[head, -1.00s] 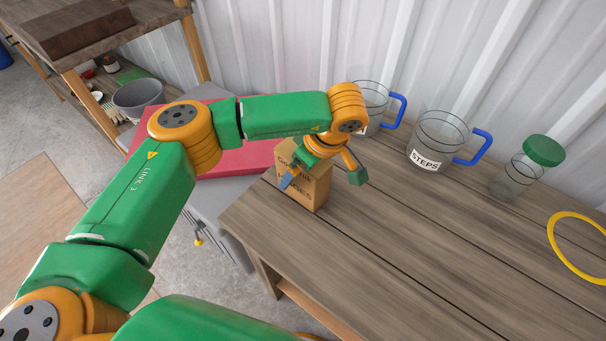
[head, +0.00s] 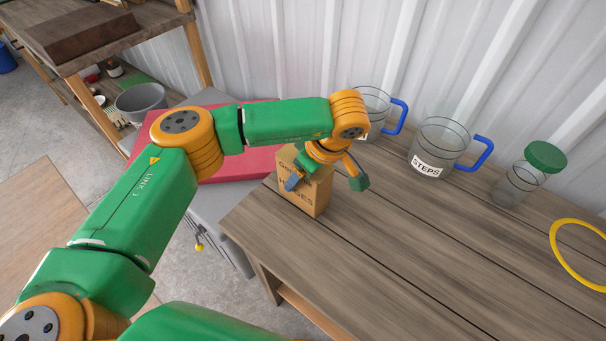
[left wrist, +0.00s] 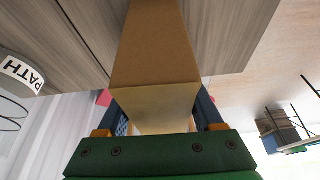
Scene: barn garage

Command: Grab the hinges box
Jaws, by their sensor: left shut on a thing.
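The hinges box (head: 303,198) is a tan cardboard box with dark lettering, at the left corner of the wooden workbench. My left gripper (head: 325,183) is above and around it, one finger on each side. In the left wrist view the plain brown box (left wrist: 155,60) fills the space between the two fingers (left wrist: 165,112), and the gripper is shut on it. The box looks upright on or very near the bench top; I cannot tell whether it is lifted. The gripper hides part of the lettering. My right gripper is out of view.
Behind on the workbench (head: 400,255) stand a clear jug labelled STEPS (head: 438,150), another blue-handled jug (head: 376,110) and a green-lidded jar (head: 525,175). A yellow ring (head: 580,255) lies at right. A red case (head: 235,165) is left of the box. The bench middle is clear.

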